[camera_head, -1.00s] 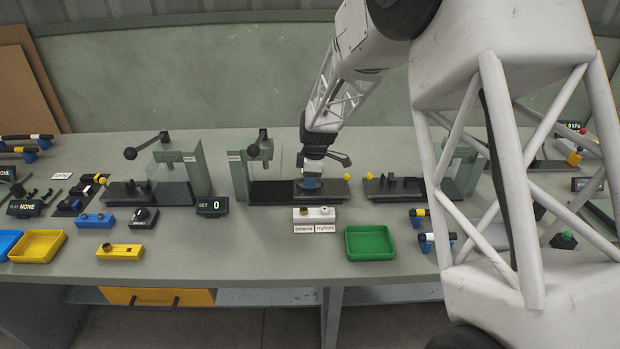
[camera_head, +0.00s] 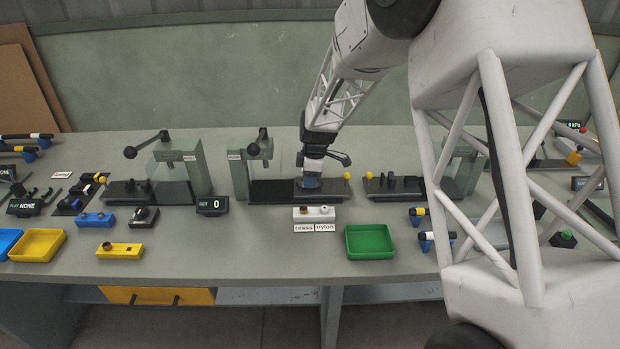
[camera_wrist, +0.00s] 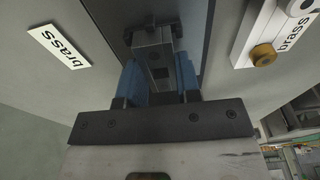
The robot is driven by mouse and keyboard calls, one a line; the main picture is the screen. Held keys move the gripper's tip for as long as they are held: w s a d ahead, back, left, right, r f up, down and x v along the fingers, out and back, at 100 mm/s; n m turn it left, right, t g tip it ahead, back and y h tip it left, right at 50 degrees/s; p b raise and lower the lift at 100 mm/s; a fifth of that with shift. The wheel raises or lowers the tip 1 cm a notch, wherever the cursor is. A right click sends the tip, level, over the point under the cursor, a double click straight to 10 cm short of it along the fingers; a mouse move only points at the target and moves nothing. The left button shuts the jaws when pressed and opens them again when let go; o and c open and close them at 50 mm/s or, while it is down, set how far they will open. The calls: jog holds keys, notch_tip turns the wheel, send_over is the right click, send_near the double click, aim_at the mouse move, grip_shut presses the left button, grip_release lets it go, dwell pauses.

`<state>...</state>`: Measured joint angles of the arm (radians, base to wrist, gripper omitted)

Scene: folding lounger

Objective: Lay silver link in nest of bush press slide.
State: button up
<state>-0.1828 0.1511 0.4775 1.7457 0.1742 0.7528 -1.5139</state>
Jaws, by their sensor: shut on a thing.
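My gripper (camera_head: 308,184) is low over the dark slide (camera_head: 328,190) of the bush press (camera_head: 240,175), right of the press frame. In the wrist view my gripper (camera_wrist: 160,72) has its blue fingers shut on the silver link (camera_wrist: 153,48), a grey bar that runs away from the jaws. The dark slide (camera_wrist: 205,20) lies beneath it. The nest is mostly hidden by the link and fingers, and I cannot tell whether the link touches it. In the head view the link is hidden behind my gripper.
A white block with a brass bush (camera_head: 303,210) and its labels stand in front of the slide. A yellow knob (camera_head: 346,176) marks the slide's right end. A green tray (camera_head: 369,255) is at front right. Another press (camera_head: 183,160) stands left. Bench between the yellow block (camera_head: 120,251) and green tray is clear.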

jog(key=o, duration=1.1)
jog(key=shift+r, duration=0.15)
jog(key=r, duration=0.4)
jog(key=d+r, duration=0.1)
jog(key=r, duration=0.2)
jog(key=shift+r, duration=0.25)
